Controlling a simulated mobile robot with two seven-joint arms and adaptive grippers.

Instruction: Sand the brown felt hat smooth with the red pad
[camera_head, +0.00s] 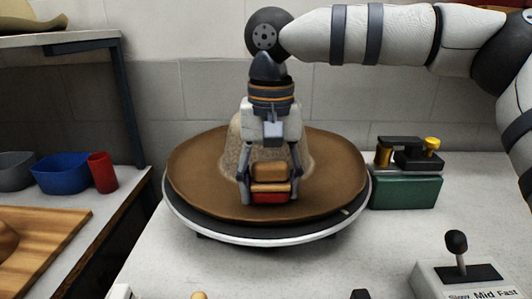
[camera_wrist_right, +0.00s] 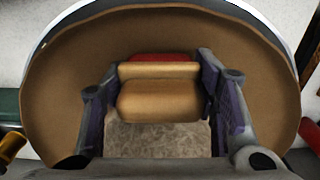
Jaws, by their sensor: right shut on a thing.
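The brown felt hat (camera_head: 200,170) lies on a round turntable (camera_head: 240,234) with its wide brim flat. Its crown (camera_head: 232,150) has a rough, speckled surface and is partly hidden behind my right gripper. My right gripper (camera_head: 270,190) points down in front of the crown and is shut on the wooden handle of the red pad (camera_head: 269,198). In the right wrist view the pad's red edge (camera_wrist_right: 160,58) shows beyond the tan handle, over the brim (camera_wrist_right: 60,80). I cannot tell whether the pad touches the brim. My left gripper is not in view.
A green box with a black and brass device (camera_head: 406,188) stands right of the turntable. A lever box labelled Slow, Mid, Fast (camera_head: 470,278) is at the front right. Bowls (camera_head: 62,174), a red cup (camera_head: 102,172) and a wooden board (camera_head: 40,235) sit on the left table.

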